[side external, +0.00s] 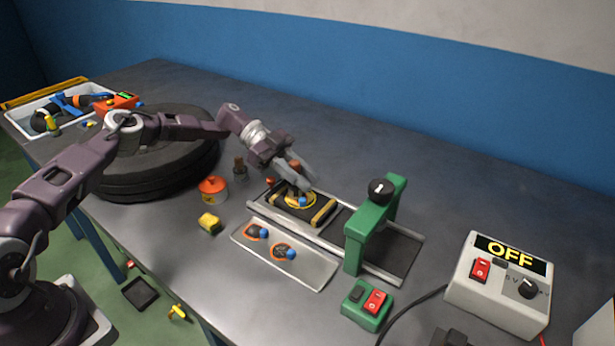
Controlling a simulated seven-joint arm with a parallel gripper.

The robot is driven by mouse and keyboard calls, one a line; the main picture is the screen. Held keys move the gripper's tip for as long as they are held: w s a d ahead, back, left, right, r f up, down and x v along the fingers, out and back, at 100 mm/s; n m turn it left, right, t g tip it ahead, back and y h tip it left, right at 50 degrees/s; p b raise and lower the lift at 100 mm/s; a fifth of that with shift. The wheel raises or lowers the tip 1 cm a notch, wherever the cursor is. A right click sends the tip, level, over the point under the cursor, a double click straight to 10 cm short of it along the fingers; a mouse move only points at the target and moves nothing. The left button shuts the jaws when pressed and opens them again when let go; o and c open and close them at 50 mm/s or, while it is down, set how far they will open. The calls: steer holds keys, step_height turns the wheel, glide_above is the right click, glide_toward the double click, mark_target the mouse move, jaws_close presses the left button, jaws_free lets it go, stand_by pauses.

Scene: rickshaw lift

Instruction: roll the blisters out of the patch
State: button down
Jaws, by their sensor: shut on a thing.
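My gripper (303,186) is shut, low over the black pad (279,208) with yellow side bars. Reddish-brown ends of a small tool (295,163) show on both sides of my fingers; the rest of it is hidden, so I cannot tell its full shape. Under the fingertips lies a round patch (291,200) with a yellow-orange rim and a blue knob (302,202). Whether the tool touches the patch is not clear, and blisters are too small to make out. Two more orange-rimmed black patches with blue knobs, one (256,232) and another (284,252), lie on a metal tray (313,272).
A green press frame (355,246) with a black knob straddles the rail right of the pad. A green switch box (366,306) and a white "OFF" control box (499,278) stand front right. An orange can (213,189), yellow block (209,222) and tyre (160,178) are left.

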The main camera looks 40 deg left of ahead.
steer(key=shift+w+d, duration=0.85)
steer(key=shift+d, duration=0.05)
steer(key=shift+s+a, duration=0.85)
steer(key=shift+a, duration=0.05)
steer(key=shift+d, duration=0.1)
steer(key=shift+w+d, duration=0.35)
steer(key=shift+w, duration=0.05)
